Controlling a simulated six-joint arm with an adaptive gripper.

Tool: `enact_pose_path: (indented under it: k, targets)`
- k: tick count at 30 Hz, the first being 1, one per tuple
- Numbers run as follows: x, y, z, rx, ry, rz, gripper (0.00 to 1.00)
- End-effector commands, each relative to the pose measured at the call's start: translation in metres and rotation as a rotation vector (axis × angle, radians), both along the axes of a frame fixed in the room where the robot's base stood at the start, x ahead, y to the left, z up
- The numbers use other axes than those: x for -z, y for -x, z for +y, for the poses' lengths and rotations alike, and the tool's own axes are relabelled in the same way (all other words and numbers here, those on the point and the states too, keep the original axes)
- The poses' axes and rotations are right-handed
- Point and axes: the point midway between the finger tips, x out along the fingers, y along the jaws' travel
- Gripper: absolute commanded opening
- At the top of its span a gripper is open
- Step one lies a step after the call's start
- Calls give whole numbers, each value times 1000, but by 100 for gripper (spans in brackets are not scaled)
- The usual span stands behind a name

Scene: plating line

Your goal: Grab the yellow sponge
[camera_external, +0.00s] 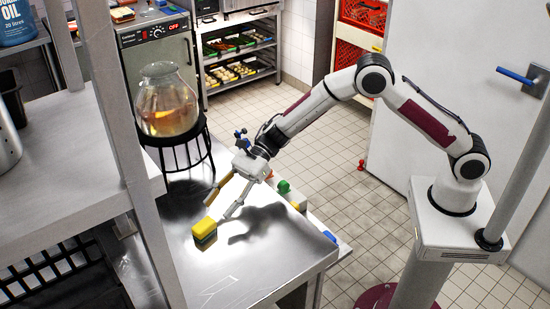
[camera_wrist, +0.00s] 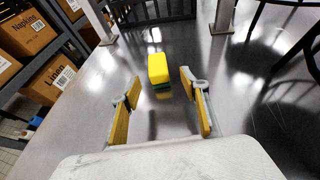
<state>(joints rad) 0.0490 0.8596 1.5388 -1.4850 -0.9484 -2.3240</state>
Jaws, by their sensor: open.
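The yellow sponge (camera_external: 204,228) has a dark green underside and sits on the steel table (camera_external: 262,262) near its middle. In the wrist view the yellow sponge (camera_wrist: 158,68) lies ahead of my gripper, a little beyond the fingertips and roughly centred between them. My gripper (camera_external: 218,206) is open and empty, reaching down and left toward the table, with its fingers apart close to the sponge. The wrist view shows both fingers of my gripper (camera_wrist: 162,88) with wooden-coloured pads, spread wide and not touching the sponge.
A glass jar (camera_external: 168,100) of amber liquid stands on a black stand (camera_external: 185,150) behind the sponge. A metal post (camera_external: 135,150) and shelf (camera_external: 60,165) are at left. A green object (camera_external: 284,186) lies near the table's right edge. Boxes (camera_wrist: 27,35) stand left in the wrist view.

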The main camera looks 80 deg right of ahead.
Motion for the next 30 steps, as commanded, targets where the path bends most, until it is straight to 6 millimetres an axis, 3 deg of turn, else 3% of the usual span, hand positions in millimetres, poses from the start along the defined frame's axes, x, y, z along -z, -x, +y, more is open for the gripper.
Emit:
enact_pose_path:
  k: [14,30]
  targets:
    - [3,-2,5,0,1,1,45]
    - [22,-22,43,2,1,0,45]
